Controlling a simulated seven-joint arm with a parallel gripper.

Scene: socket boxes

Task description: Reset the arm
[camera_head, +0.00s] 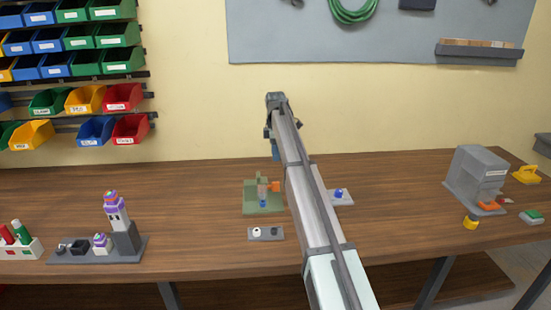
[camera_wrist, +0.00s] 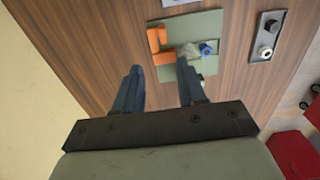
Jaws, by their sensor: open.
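My arm reaches up from the bottom of the head view, over the table (camera_head: 390,215) towards the wall. My gripper (camera_wrist: 158,72) shows in the wrist view as two blue fingers set well apart, with nothing between them. It is held above the table, close to the green base plate (camera_wrist: 205,25) in the picture but apart from it. In the head view the gripper end (camera_head: 274,135) is small and partly hidden by the arm.
The green fixture (camera_head: 263,205) carries orange and blue parts. A small grey socket plate (camera_head: 266,234) lies in front. A grey plate with a tower (camera_head: 125,240) stands left, a grey machine (camera_head: 475,175) right. Bins (camera_head: 75,60) hang on the wall.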

